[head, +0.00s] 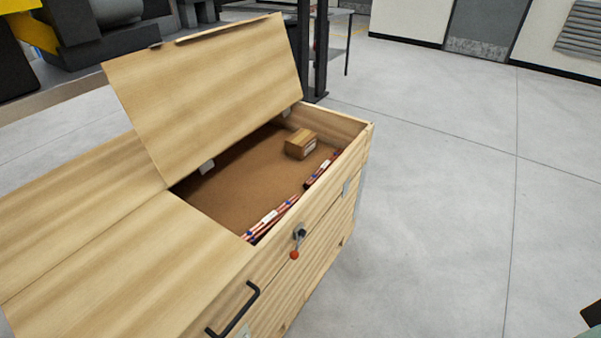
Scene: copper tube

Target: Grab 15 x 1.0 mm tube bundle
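Two copper-coloured tube bundles with pale labels lie inside a wooden chest, along its near right wall. The nearer bundle (271,217) has blue bands and a white label; its lower end runs out of sight under the closed part of the top. The farther bundle (322,171) lies in line with it, partly hidden by the chest wall. The label text is too small to read, so I cannot tell which is 15 x 1.0 mm. My gripper is not in view.
The chest's lid (205,90) stands raised on the far left side. A small cardboard box (300,144) sits inside at the back. A red-knobbed latch (296,243) and a black handle (233,310) project from the front. Open floor (450,200) lies to the right.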

